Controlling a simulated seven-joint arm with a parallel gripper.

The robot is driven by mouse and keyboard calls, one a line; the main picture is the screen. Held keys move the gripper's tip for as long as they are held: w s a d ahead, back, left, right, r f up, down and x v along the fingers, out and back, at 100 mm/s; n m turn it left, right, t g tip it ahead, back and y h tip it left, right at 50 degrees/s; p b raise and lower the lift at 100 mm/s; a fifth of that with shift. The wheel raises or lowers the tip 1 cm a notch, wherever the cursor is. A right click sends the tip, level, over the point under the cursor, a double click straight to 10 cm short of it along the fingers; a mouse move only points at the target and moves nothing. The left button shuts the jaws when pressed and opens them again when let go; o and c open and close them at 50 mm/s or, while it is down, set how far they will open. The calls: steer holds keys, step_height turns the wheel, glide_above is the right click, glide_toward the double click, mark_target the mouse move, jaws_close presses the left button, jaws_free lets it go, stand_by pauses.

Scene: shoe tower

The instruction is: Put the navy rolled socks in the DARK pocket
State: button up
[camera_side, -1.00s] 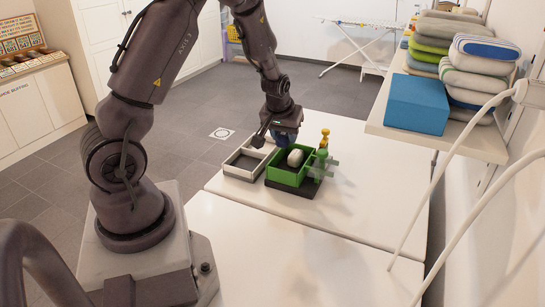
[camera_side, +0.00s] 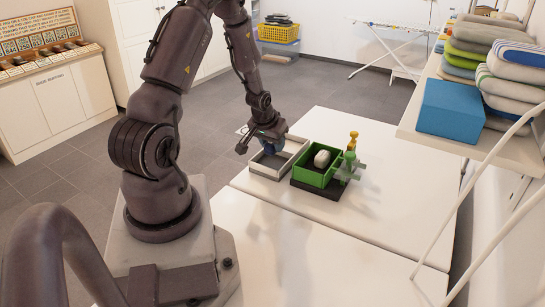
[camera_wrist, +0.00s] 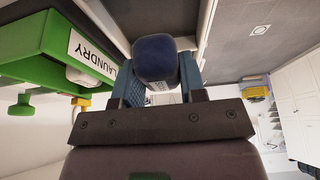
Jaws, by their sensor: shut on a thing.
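The navy rolled socks (camera_wrist: 155,58) are between the fingers of my gripper (camera_wrist: 158,76), which is shut on them. In the side view my gripper (camera_side: 268,141) holds the socks (camera_side: 271,148) over the grey open tray (camera_side: 262,172), left of the green box. I cannot tell whether the socks touch the tray. No marking that reads DARK can be made out. The green box (camera_side: 308,178) holds a pale rolled bundle (camera_side: 322,158). In the wrist view the green box (camera_wrist: 35,38) carries a white LAUNDRY label (camera_wrist: 90,52).
A green peg-like piece (camera_side: 350,166) and a yellow one (camera_side: 353,137) stand right of the green box. A shelf at the right bears a blue box (camera_side: 450,110) and folded towels (camera_side: 515,82). The white table (camera_side: 320,245) is clear in front.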

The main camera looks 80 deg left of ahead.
mark_target(273, 154)
steer(key=shift+f, duration=2.05)
steer(key=shift+f, duration=0.1)
steer(key=o, duration=0.9)
